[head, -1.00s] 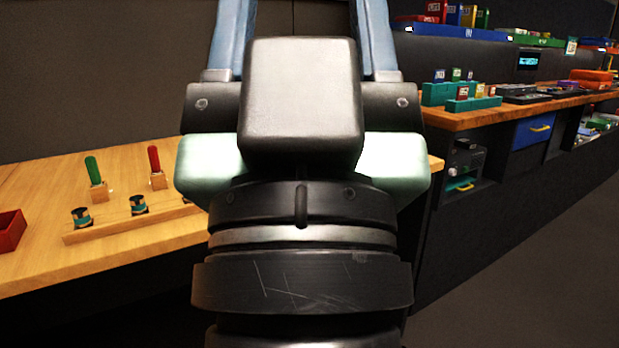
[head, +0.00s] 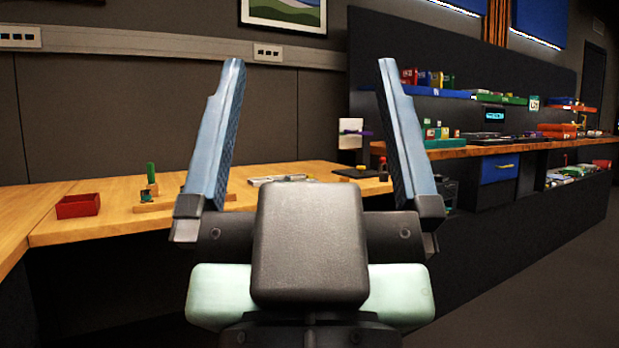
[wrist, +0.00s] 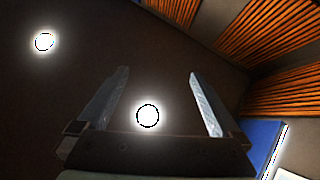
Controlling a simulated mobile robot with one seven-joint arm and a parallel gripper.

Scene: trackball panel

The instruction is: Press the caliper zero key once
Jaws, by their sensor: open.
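My gripper (head: 311,62) is open and empty. Its two blue fingers point upward in the middle of the head view, well apart, in front of the benches. In the wrist view the open fingers (wrist: 157,70) point toward a dark ceiling with round lamps. I cannot make out the caliper or its zero key for certain. A small pale grey flat item (head: 278,180) lies on the wooden bench between the fingers in the picture, too small to identify. My gripper touches nothing.
The wooden bench (head: 105,222) carries a red tray (head: 78,206), a green-handled tool (head: 151,174) and a dark pad (head: 356,173). At right, a second bench (head: 470,151) holds several small boxes and devices, with a blue drawer (head: 498,168) below. The floor at right is clear.

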